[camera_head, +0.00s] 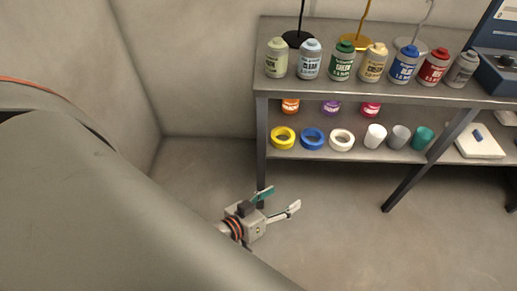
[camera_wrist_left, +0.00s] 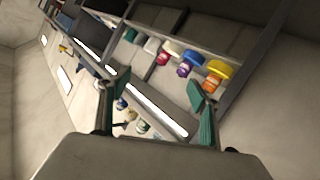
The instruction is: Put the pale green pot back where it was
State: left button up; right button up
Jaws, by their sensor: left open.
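The pale green pot (camera_head: 277,58) stands upright at the left end of the shelf unit's top (camera_head: 262,92), beside a row of other pots. My left gripper (camera_head: 281,199) is open and empty. In the head view it shows below the top, near the unit's left front leg, well apart from the pale green pot. Its two green-padded fingers (camera_wrist_left: 152,97) stand wide apart in the left wrist view, with nothing clamped between them. I cannot make out the pale green pot for certain in that view. My right gripper is not in view.
Light blue (camera_head: 310,60), green (camera_head: 342,61), cream, blue, red and grey pots stand close along the top. Lamp stands rise behind them. The lower shelf holds tape rolls (camera_head: 283,138) and cups (camera_head: 375,136). A blue machine stands at the right. Floor left of the unit is clear.

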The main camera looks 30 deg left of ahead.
pick_arm(q)
jog(key=s+a+f+m+g+y, duration=0.1)
jog(key=s+a+f+m+g, duration=0.1)
jog(key=s+f+m, duration=0.3)
jog(key=s+f+g, duration=0.1)
jog(key=s+f, duration=0.2)
jog(key=shift+a+m, duration=0.15)
jog(key=shift+m, duration=0.15)
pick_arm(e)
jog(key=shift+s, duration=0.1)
pick_arm(q)
jog(key=shift+s+r+p, duration=0.15)
jog(key=shift+r+p, duration=0.35)
jog(key=shift+p, duration=0.25)
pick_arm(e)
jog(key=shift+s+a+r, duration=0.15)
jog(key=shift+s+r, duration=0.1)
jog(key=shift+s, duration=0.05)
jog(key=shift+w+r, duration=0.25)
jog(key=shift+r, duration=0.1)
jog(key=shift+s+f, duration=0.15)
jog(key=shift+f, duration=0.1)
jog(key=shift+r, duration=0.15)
